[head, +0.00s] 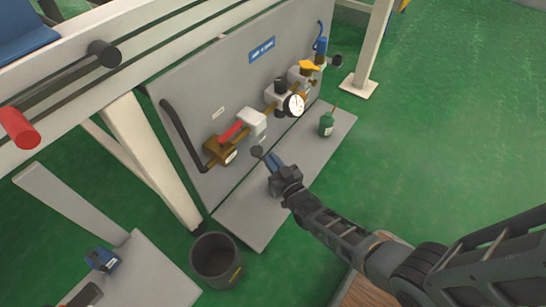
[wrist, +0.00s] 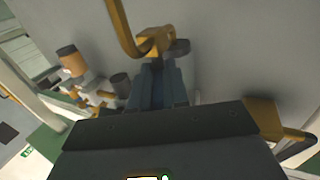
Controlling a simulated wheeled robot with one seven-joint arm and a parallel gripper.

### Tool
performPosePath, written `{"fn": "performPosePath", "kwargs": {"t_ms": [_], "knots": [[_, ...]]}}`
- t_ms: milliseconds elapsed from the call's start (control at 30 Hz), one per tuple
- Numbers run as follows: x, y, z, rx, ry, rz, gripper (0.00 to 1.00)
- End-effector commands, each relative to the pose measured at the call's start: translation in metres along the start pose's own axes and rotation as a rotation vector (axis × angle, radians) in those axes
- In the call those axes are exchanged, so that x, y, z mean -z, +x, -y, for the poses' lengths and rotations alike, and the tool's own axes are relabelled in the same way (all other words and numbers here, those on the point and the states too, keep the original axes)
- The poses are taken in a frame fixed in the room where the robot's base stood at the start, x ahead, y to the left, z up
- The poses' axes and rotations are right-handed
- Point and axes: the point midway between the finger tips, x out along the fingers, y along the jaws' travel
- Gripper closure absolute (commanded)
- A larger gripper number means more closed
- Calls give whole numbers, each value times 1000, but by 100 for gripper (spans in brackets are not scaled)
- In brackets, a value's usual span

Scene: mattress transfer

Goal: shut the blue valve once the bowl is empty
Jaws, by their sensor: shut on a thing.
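My gripper (head: 270,158) reaches in low before the upright grey panel, its jaws closed at a small valve. In the wrist view the blue-grey fingers (wrist: 160,85) end at a brass body (wrist: 153,40) with a dark round end (wrist: 178,48). That dark end also shows in the head view (head: 257,152). Blue shows at the fingertips; I cannot tell finger from handle. A blue fitting (head: 320,46) with a blue hose sits at the panel's far right end. A white block (head: 251,122) is above my gripper; I cannot make out a bowl or its contents.
A red lever (head: 232,133), a gauge (head: 294,105) and a yellow knob (head: 309,66) line the panel. A green bottle (head: 326,125) stands on the grey base plate (head: 239,228). A dark bucket (head: 216,258) stands on the floor. Green floor is open at the right.

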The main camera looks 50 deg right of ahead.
Motion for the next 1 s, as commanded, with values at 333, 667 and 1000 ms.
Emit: {"fn": "performPosePath", "kwargs": {"t_ms": [333, 667, 1000], "knots": [[6, 2, 5, -229, 5, -3, 100], [0, 4, 12, -542, 4, -2, 100], [-3, 8, 16, -853, 4, -3, 100]]}}
